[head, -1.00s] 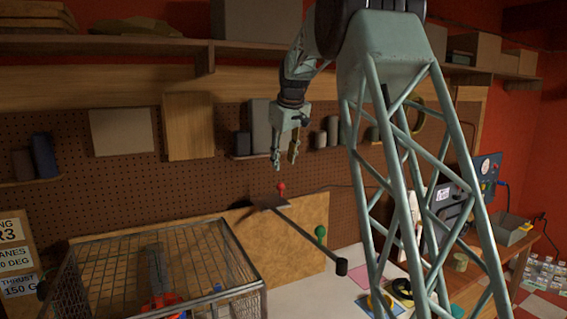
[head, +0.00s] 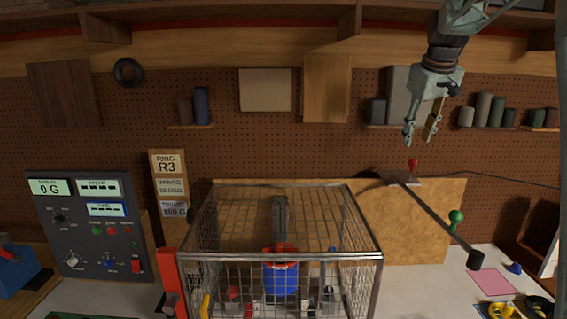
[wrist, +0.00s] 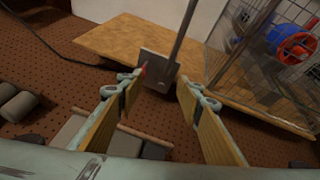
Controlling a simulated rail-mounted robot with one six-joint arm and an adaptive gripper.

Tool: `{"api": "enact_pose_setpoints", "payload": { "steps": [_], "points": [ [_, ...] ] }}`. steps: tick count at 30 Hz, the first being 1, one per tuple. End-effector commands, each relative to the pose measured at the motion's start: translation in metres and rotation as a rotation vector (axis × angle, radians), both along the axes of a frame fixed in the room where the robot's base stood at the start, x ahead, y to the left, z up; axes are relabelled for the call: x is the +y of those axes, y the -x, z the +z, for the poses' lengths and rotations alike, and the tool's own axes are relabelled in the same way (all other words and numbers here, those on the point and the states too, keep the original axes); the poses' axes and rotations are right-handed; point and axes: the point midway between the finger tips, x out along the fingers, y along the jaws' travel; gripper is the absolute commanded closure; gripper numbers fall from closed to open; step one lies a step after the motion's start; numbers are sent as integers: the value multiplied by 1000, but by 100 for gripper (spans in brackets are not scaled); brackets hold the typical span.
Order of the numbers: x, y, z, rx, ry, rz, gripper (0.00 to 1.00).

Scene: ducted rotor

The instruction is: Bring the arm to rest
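My gripper (head: 420,140) hangs at the upper right of the head view, in front of the pegboard and above the plate-and-rod lever. Its two fingers are apart with nothing between them. In the wrist view my gripper (wrist: 165,95) shows both wood-coloured finger pads spread, with the grey plate (wrist: 155,70) of the lever seen beyond the gap. The lever's dark rod (head: 440,222) runs down to the right to a black end, with a red knob (head: 413,165) and a green knob (head: 456,217) near it.
A wire cage (head: 365,258) with a blue and red rotor duct (head: 281,275) stands on the bench. An instrument panel (head: 90,225) reading 0 G and a sign board (head: 170,185) are at left. Shelves run above. Open air surrounds my gripper.

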Motion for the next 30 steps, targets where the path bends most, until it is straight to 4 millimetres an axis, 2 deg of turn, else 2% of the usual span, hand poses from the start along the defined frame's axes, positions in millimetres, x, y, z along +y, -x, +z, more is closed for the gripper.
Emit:
{"api": "enact_pose_setpoints", "payload": {
  "steps": [16, 30],
  "points": [
    [69, 109, -3, 8, -35, -32, 67],
    [118, 209, -23, 18, -64, -61, 67]
  ]
}}
